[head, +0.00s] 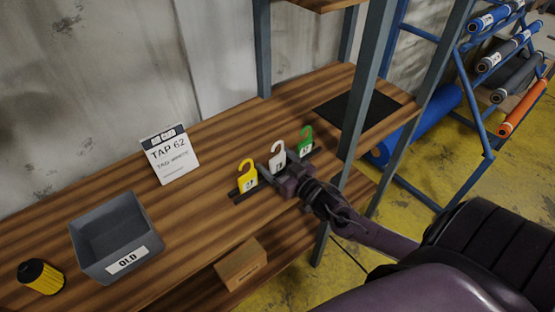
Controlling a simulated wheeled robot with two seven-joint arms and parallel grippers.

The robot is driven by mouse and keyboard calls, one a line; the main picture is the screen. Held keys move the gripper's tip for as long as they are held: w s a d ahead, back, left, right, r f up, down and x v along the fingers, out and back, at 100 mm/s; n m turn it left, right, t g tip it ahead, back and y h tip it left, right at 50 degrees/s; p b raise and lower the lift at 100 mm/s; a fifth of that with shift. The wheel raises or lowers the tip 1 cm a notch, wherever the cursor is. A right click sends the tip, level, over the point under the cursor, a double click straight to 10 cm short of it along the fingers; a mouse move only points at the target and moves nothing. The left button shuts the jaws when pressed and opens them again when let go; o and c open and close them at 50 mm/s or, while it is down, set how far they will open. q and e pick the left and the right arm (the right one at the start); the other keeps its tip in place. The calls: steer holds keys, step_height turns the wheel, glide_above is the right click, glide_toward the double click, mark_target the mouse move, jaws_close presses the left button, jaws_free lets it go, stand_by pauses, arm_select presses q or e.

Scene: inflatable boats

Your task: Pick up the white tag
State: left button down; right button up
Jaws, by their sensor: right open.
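The white tag (277,158) stands upright with its hook up, in the middle of a dark rail (240,196) on the wooden shelf. A yellow tag (246,175) is to its left and a green tag (306,141) to its right. My right gripper (266,176) is open, just in front of the white tag, with a finger reaching between the yellow and white tags. I cannot tell whether it touches the tag. The gripper hides part of the rail. My left gripper is not in view.
A sign reading "TAP 62, TAG WHITE" (170,158) stands behind on the shelf (215,145). A grey bin marked "OLD" (88,262) and a yellow-black cylinder (41,277) are at left. A cardboard box (241,265) sits lower down. A grey shelf post (365,95) rises close to my right arm.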

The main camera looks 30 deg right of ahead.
steer(key=shift+w, duration=0.1)
steer(key=c, duration=1.1)
steer(key=shift+o, duration=0.2)
